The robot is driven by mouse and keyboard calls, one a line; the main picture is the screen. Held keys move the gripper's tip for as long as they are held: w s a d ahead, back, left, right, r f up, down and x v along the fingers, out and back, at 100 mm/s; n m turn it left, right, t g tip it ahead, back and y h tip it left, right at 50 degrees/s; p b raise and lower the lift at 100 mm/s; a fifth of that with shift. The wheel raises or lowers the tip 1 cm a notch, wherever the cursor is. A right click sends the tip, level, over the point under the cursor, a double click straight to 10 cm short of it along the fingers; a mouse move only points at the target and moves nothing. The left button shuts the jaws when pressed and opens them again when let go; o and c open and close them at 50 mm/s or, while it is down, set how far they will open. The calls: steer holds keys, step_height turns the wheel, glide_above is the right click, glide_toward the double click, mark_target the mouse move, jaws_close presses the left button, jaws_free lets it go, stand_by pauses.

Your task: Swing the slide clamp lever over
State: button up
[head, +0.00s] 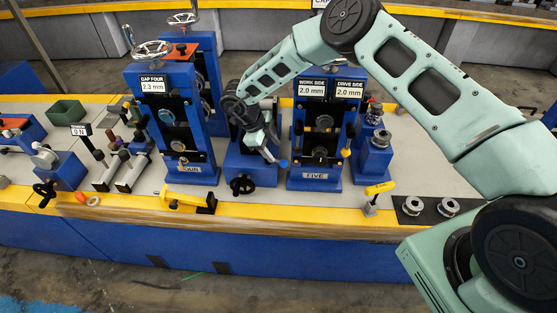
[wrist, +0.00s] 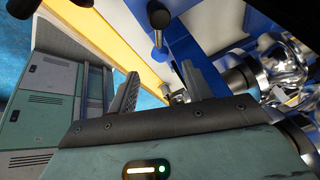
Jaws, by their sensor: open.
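My gripper (head: 270,153) hangs down in front of the blue slide unit (head: 248,168) between stands FOUR and FIVE. In the wrist view its two fingers (wrist: 158,88) are apart, with no object clearly held between them. A small blue-tipped piece (head: 283,163) shows just right of the fingertips in the head view; it may be the clamp lever's end, but I cannot tell. A black knob on a short rod (wrist: 158,17) shows beyond the fingers in the wrist view. My arm and gripper hide part of the slide unit.
Stand FOUR (head: 149,82) is close on the left and stand FIVE (head: 301,130) close on the right. A black handwheel (head: 242,184) sits low on the slide unit's front. A yellow-handled tool (head: 380,188) stands near the yellow front edge. Shiny metal parts (wrist: 283,62) lie right of the fingers.

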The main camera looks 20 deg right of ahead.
steer(key=s+b+v, duration=0.1)
steer(key=b+v, duration=0.1)
steer(key=v, duration=0.8)
steer(key=shift+w+r, duration=0.25)
steer(key=shift+w, duration=0.3)
steer(key=shift+a, duration=0.1)
